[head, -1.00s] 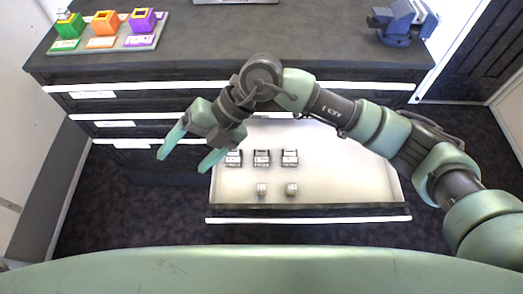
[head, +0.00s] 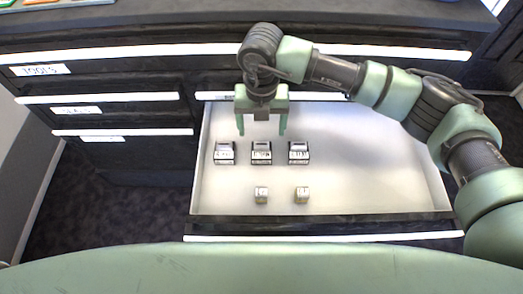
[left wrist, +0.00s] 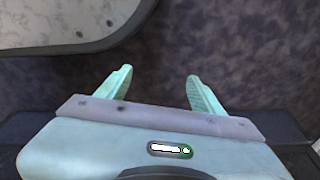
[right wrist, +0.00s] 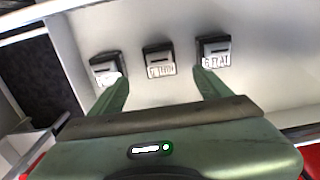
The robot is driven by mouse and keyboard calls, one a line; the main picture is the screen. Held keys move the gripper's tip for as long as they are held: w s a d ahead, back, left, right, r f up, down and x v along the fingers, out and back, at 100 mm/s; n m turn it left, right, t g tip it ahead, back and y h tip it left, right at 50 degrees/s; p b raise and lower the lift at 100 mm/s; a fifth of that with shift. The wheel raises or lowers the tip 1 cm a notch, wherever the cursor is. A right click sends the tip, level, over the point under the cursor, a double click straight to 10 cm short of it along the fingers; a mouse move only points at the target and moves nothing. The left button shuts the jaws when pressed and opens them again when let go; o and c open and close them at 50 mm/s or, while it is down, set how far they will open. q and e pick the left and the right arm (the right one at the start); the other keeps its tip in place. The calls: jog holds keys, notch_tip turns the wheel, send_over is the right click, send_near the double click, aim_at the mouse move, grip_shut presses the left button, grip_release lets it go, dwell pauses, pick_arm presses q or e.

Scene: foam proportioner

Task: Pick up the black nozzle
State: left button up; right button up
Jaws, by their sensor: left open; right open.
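An open white drawer (head: 330,190) holds three small dark blocks with white labels in a row: left (head: 225,152), middle (head: 261,152) and right (head: 298,152). I cannot tell which, if any, is the black nozzle. The blocks also show in the right wrist view, at left (right wrist: 106,68), middle (right wrist: 158,58) and right (right wrist: 214,50). My right gripper (head: 261,132) is open and empty, pointing down over the drawer near the middle block. My left gripper (left wrist: 159,76) is open and empty over dark floor in the left wrist view, outside the head view.
The drawer's right side is bare. Shut drawers, one labelled TOOLS (head: 38,70), are at left. The dark cabinet top (head: 170,22) lies behind my right arm.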

aim_at(261, 146)
notch_tip(261, 146, down, 5)
notch_tip(261, 146, down, 6)
jog(key=shift+r+b, duration=0.25)
jog(key=shift+b, duration=0.2)
pick_arm(q)
jog(key=w+r, duration=0.2)
jog(key=r, duration=0.1)
jog(key=shift+d, duration=0.15)
pick_arm(e)
jog(key=shift+c, duration=0.4)
jog(key=c, duration=1.4)
pick_arm(q)
jog(key=shift+f, duration=0.1)
pick_arm(e)
jog(key=shift+c, duration=0.2)
pick_arm(q)
jog(key=shift+s, duration=0.1)
pick_arm(e)
jog(key=shift+r, duration=0.1)
